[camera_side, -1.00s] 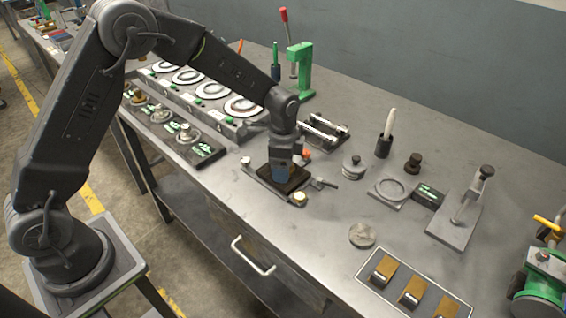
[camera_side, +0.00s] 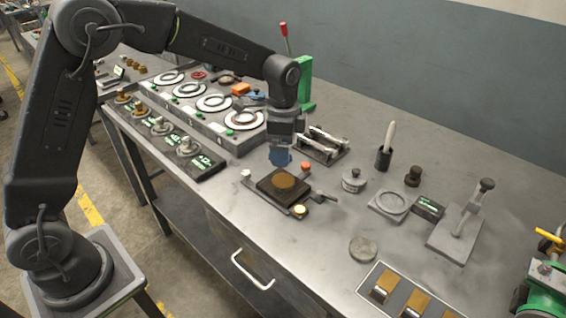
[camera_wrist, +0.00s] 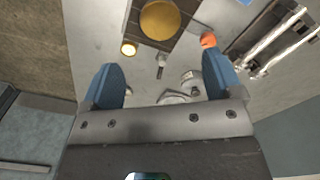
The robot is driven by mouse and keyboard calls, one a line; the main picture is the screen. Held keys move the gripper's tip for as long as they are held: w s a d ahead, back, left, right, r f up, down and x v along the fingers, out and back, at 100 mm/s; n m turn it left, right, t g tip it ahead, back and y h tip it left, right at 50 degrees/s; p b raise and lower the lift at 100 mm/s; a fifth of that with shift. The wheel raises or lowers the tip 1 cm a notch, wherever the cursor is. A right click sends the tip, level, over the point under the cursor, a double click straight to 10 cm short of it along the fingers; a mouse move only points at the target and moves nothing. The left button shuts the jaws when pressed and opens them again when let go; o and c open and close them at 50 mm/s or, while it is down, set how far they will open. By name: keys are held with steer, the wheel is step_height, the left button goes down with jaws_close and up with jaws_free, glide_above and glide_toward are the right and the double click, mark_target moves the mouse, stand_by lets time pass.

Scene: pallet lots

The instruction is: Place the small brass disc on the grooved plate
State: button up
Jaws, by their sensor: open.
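The small brass disc (camera_side: 284,180) lies flat on the dark square plate (camera_side: 302,187), around its middle; no overhang shows. I take this dark plate for the grooved plate, but its grooves are hard to make out. In the wrist view the disc (camera_wrist: 160,20) is near the top edge, on the dark plate (camera_wrist: 186,36). My gripper (camera_side: 280,157) is above and behind the plate in the side view, apart from the disc. In the wrist view its blue fingers (camera_wrist: 162,82) stand wide apart with nothing held between them.
Knobs surround the plate: white (camera_side: 246,174), orange (camera_side: 305,166) and pale yellow (camera_side: 300,210). A clamp with rails (camera_side: 322,145) stands behind right. A lidded metal pot (camera_side: 353,180) and ring plate (camera_side: 392,203) are to the right. A grey disc (camera_side: 362,249) lies on clear bench.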

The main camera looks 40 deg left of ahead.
steer(key=s+a+r+n+t, duration=0.2)
steer(key=s+r+n, duration=0.3)
steer(key=s+r, duration=0.65)
steer(key=s+a+n+t, duration=0.2)
steer(key=s+n, duration=0.4)
steer(key=s, duration=0.8)
steer(key=shift+s+r+t, duration=0.15)
steer(key=shift+s+t, duration=0.2)
steer(key=shift+t, duration=0.45)
